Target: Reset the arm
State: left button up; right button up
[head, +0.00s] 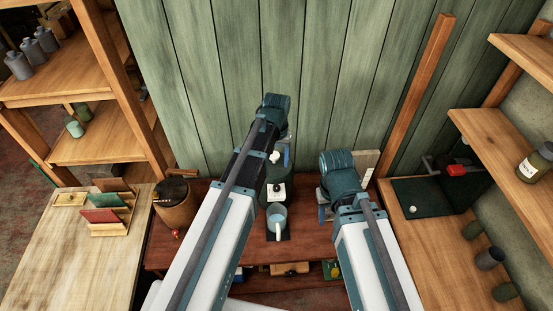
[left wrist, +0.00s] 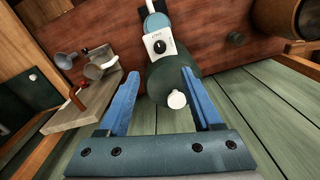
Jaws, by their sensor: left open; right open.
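My left arm reaches over the dark red table (head: 215,225) toward the green plank wall. My left gripper (head: 282,157) is open, its two blue fingers spread apart in the left wrist view (left wrist: 160,80). Nothing is held between them. A dark green machine (left wrist: 172,78) with a white dial panel lies beyond and between the fingers; its panel (head: 276,191) shows below the gripper in the head view. My right gripper (head: 345,190) is to the right, open, above the right part of the table; its fingers are mostly hidden by its wrist.
A wooden barrel (head: 174,206) is at the table's left. A side table (head: 75,255) with a card rack (head: 105,215) is further left. Shelves (head: 490,145) flank the right. The wall is close behind my left wrist.

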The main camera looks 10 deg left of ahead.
pick_arm(q)
jog(key=shift+f, duration=0.1)
pick_arm(e)
jog(key=shift+f, duration=0.15)
pick_arm(q)
jog(key=s+d+f+m+b, duration=0.2)
jog(key=s+d+f+b, duration=0.1)
jog(key=s+f+b, duration=0.6)
jog(key=s+d+f+m+y+b, duration=0.1)
jog(key=s+d+f+b, duration=0.3)
jog(key=s+f+b, duration=0.4)
notch_tip(320, 180, down, 5)
jog(key=m+b, duration=0.1)
jog(key=b, duration=0.4)
jog(key=shift+s+f+b, duration=0.2)
jog(key=shift+s+b, duration=0.2)
pick_arm(e)
notch_tip(320, 180, down, 22)
jog(key=shift+f, duration=0.25)
